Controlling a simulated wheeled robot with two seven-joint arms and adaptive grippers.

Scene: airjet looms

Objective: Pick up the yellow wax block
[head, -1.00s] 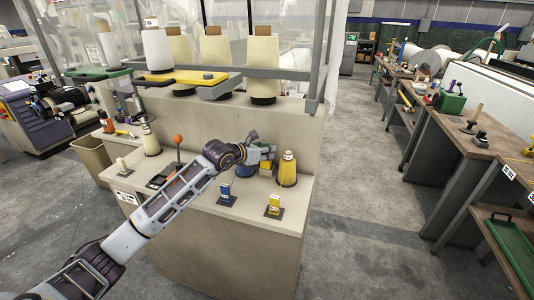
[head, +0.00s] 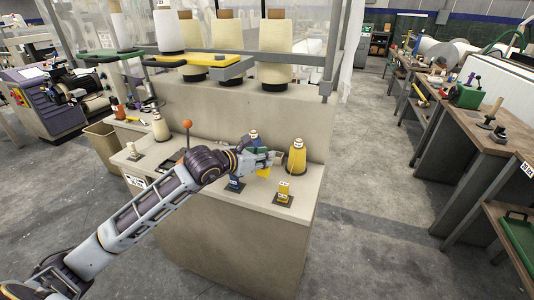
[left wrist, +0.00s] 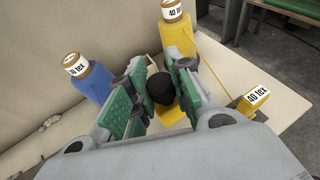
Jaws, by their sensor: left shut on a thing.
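The yellow wax block (head: 263,172) is mostly hidden at my left gripper (head: 271,162) in the head view. In the left wrist view a yellow part of it (left wrist: 172,116) shows between the green-padded fingers of my left gripper (left wrist: 158,92), under a dark rounded piece. The fingers are shut on the block. The gripper is over the beige counter (head: 225,208), left of the yellow cone (head: 297,157). I cannot tell whether the block is clear of the counter. My right gripper is not in view.
A blue cone (left wrist: 90,78) stands close to the left fingers in the left wrist view. A yellow holder (head: 283,192) and a blue holder (head: 235,184) stand at the counter's front. An orange-knobbed lever (head: 187,125) is to the left. The aisle floor (head: 365,190) on the right is clear.

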